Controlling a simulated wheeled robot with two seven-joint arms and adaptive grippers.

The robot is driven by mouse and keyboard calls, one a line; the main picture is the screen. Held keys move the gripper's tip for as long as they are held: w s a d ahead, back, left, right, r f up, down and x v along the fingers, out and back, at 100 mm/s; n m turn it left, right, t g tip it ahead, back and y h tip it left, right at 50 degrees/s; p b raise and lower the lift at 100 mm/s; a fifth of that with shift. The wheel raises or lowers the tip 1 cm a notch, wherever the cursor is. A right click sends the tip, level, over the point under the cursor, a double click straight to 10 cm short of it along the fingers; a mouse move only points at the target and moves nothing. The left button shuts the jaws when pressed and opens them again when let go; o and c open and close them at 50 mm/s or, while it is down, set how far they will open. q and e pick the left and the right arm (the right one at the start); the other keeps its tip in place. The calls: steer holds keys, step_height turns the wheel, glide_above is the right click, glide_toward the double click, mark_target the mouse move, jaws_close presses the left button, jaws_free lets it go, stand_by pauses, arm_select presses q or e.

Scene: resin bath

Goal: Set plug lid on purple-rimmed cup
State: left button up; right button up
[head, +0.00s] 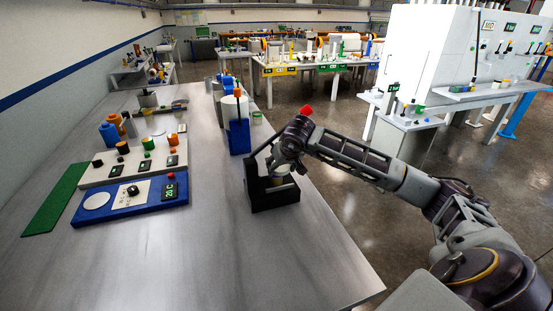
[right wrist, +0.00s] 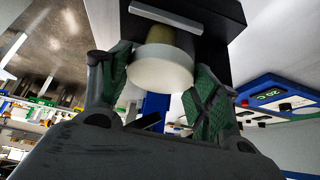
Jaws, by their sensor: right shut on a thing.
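My right gripper (head: 279,166) is at the black holder (head: 272,197) near the table's right edge. In the right wrist view its green-padded fingers (right wrist: 160,88) are shut on a white round piece (right wrist: 160,70) with a narrower olive part (right wrist: 172,37) beyond it. This looks like the plug lid, and it is at the black holder (right wrist: 222,12). Whether it is seated or lifted slightly is hard to tell. I cannot make out a purple-rimmed cup in either view. My left gripper is out of view.
A blue stand (head: 239,138) with a white roll (head: 235,107) is just behind the holder. A blue panel (head: 128,203) with a dial and display lies left, beside a green mat (head: 55,200). The front of the grey table (head: 220,260) is clear.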

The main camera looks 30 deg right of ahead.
steer(key=shift+w+d, duration=0.1)
steer(key=shift+w, duration=0.2)
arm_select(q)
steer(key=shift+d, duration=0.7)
arm_select(e)
steer(key=shift+w, duration=0.1)
steer(key=shift+w+d+r+p, duration=0.1)
steer(key=shift+w+d+p, duration=0.1)
steer(key=shift+w, duration=0.45)
steer(key=shift+w+d+p, duration=0.1)
steer(key=shift+w+p, duration=0.1)
steer(key=shift+w, duration=0.4)
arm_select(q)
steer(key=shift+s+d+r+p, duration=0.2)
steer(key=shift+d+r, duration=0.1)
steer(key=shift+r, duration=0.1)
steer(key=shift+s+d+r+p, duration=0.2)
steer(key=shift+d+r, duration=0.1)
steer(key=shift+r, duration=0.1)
arm_select(e)
steer(key=shift+w+d+f, duration=0.2)
steer(key=shift+w+f, duration=0.15)
steer(key=shift+w, duration=0.35)
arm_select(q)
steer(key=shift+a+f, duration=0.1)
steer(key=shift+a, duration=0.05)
arm_select(e)
steer(key=shift+f, duration=0.1)
